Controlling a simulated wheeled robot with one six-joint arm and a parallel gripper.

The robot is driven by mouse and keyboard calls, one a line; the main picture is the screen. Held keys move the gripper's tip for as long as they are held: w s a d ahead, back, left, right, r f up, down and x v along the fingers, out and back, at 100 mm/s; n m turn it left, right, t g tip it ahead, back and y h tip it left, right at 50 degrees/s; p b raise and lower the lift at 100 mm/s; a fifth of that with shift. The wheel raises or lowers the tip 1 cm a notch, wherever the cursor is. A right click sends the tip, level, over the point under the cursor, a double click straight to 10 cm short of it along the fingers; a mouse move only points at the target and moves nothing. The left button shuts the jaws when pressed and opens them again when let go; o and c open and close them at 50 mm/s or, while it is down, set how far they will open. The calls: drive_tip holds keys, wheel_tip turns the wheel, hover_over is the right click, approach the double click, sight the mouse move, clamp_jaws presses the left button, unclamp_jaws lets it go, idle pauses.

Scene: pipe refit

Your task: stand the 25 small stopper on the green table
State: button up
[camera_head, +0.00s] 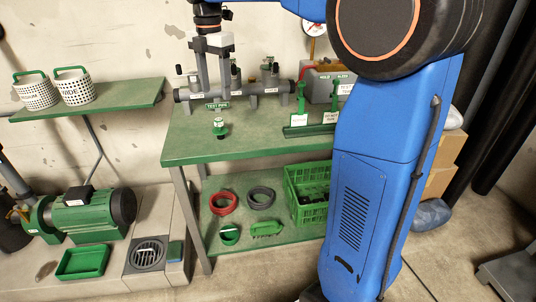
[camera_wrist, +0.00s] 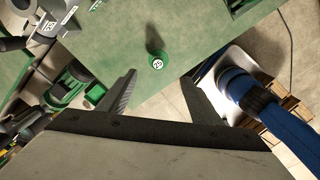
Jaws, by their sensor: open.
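A small stopper (camera_head: 219,129) with a white top and a green band stands upright on the green table (camera_head: 185,148), near its front left part. In the wrist view the stopper (camera_wrist: 156,62) shows its round top marked 25, beyond and between my fingertips. My gripper (camera_head: 214,88) is open and empty above the table, and its fingers overlap the test pipe in the picture. In the wrist view my gripper (camera_wrist: 158,82) has its two fingers spread wide, with nothing between them. The stopper's underside is hidden.
A grey test pipe (camera_head: 250,90) with several fittings runs along the table's back. A green labelled rack (camera_head: 310,130) stands to the right. A wall shelf (camera_head: 110,97) with two baskets is at left. A green crate (camera_head: 310,212) and hose coils lie below. Table around the stopper is clear.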

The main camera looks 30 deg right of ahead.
drive_tip(key=s+d+f+m+t, duration=0.1)
drive_tip(key=s+f+m, duration=0.4)
drive_tip(key=s, duration=0.5)
drive_tip(key=s+d+f+m+t, duration=0.2)
drive_tip(key=s+f+m, duration=0.4)
drive_tip(key=s+m, duration=0.4)
drive_tip(key=s+d+f+m+t, duration=0.1)
drive_tip(key=s+d+f+m, duration=0.2)
drive_tip(key=s, duration=0.9)
wheel_tip(320, 180, down, 3)
drive_tip(key=m, duration=0.5)
drive_tip(key=shift+d+f+t, duration=0.15)
drive_tip(key=shift+t, duration=0.25)
